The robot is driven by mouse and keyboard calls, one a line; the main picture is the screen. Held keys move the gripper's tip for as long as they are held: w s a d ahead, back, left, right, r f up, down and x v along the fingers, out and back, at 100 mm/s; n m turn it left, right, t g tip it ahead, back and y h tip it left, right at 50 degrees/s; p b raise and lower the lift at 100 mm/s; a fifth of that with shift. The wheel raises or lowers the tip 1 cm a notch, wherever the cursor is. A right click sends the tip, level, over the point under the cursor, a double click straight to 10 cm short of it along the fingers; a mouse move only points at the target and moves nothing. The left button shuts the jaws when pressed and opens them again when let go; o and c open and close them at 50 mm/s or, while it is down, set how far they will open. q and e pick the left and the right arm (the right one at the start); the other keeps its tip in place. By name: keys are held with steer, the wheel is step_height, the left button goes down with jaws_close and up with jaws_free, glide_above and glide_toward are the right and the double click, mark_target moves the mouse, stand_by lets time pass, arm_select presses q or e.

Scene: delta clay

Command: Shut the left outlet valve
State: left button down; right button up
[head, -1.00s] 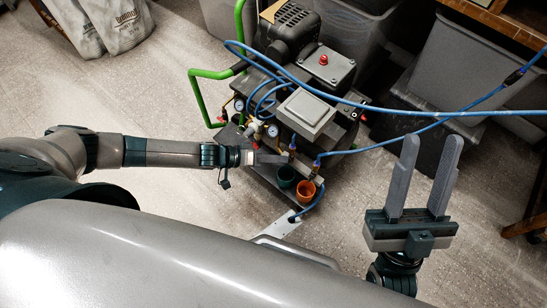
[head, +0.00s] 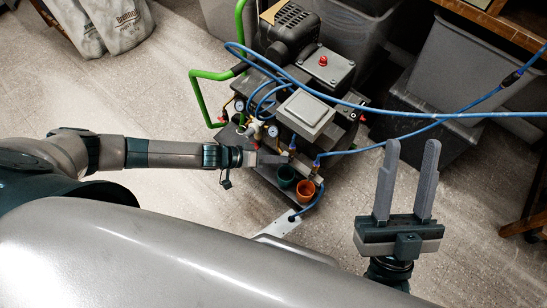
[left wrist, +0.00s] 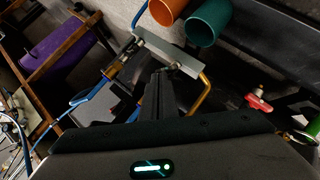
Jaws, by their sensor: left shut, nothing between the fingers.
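My left gripper (head: 281,159) reaches in from the left to the front of the compressor (head: 306,110). Its fingers (left wrist: 160,95) are shut and empty, and point toward a pale metal block (left wrist: 168,52) with yellow bent pieces beside it. A red valve handle (left wrist: 258,103) shows to the right of the fingers in the left wrist view, apart from them. In the head view two hose fittings sit by the fingertips, a left one (head: 292,147) and a right one (head: 316,165). I cannot tell the left outlet valve's lever position. My right gripper (head: 408,182) is open and empty, away from the compressor.
A green cup (head: 286,176) and an orange cup (head: 304,190) stand just below the fittings. Blue hoses (head: 400,110) cross above the compressor to the right. A green handle frame (head: 198,98) stands at its left.

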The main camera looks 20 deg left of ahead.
steer(key=shift+a+f+g, duration=0.25)
steer(key=shift+f+g, duration=0.05)
steer(key=shift+f, duration=0.1)
arm_select(q)
steer(key=shift+p, duration=0.4)
arm_select(e)
steer(key=shift+s+a+f+g, duration=0.1)
steer(key=shift+a+f+g, duration=0.15)
steer(key=shift+f+g, duration=0.2)
arm_select(q)
steer(key=shift+y, duration=0.3)
arm_select(e)
steer(key=shift+a, duration=0.1)
